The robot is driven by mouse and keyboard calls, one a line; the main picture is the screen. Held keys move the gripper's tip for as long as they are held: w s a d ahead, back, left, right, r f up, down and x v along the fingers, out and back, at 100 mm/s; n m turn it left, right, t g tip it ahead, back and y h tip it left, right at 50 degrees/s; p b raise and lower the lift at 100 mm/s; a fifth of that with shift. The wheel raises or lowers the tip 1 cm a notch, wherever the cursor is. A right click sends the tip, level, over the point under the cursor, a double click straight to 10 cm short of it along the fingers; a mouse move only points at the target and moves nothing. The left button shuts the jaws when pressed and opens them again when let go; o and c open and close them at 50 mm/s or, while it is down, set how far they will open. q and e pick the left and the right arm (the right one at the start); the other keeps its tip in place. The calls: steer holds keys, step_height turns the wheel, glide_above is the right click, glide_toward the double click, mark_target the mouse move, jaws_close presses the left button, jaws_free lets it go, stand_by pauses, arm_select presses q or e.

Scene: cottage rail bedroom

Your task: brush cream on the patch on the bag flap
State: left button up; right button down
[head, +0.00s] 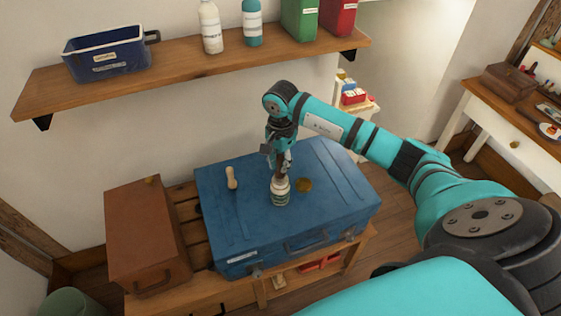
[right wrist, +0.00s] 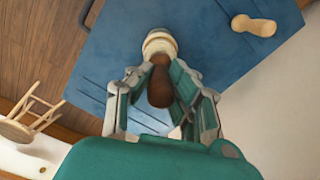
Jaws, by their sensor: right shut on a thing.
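A blue case (head: 340,180), which seems to be the bag, lies flat on a wooden bench, its lid upward. A small yellow-brown patch (head: 305,185) shows on the lid. A pale jar with a label (head: 280,197) stands on the lid just left of the patch. My right gripper (head: 283,160) is above the jar, shut on a dark brown handle (right wrist: 160,88), seemingly the brush. The handle points down at the jar mouth; its lower end is hidden, so I cannot tell whether it is inside. The jar also shows in the right wrist view (right wrist: 159,42). My left gripper is out of view.
A light wooden peg-shaped thing (head: 232,178) stands on the lid left of the jar. A brown case (head: 146,235) is on the bench at left. A wall shelf (head: 190,72) with bottles and a blue bin is behind. The lid's right side is clear.

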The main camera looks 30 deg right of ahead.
steer(key=shift+r+p, duration=1.9)
steer(key=shift+r, duration=1.6)
